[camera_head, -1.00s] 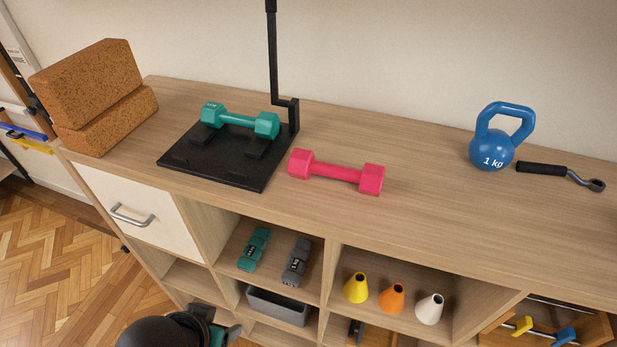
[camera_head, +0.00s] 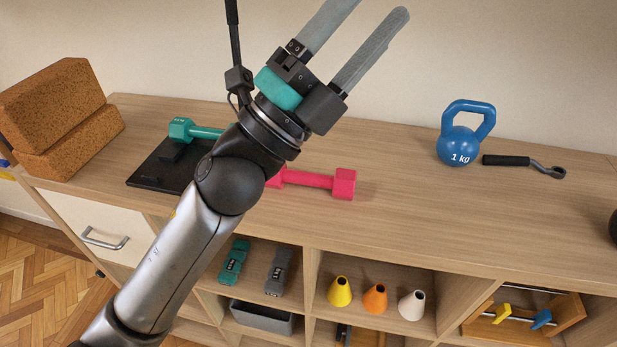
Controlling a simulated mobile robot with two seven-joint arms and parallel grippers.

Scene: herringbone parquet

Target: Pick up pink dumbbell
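The pink dumbbell (camera_head: 310,180) lies on the wooden cabinet top right of the black stand. Its right head and handle show; my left arm partly covers its left head. My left gripper (camera_head: 375,10) is raised above the cabinet top, well above the dumbbell in the picture. Its two long grey fingers are spread apart and point up and right, with nothing between them. One finger runs out of the top edge. My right gripper is not seen.
A teal dumbbell (camera_head: 183,130) rests on the black stand (camera_head: 150,174), partly behind my arm. Cork blocks (camera_head: 62,95) stand at the left. A blue kettlebell (camera_head: 459,146) and a black-handled tool (camera_head: 507,160) are at the right. The top between pink dumbbell and kettlebell is clear.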

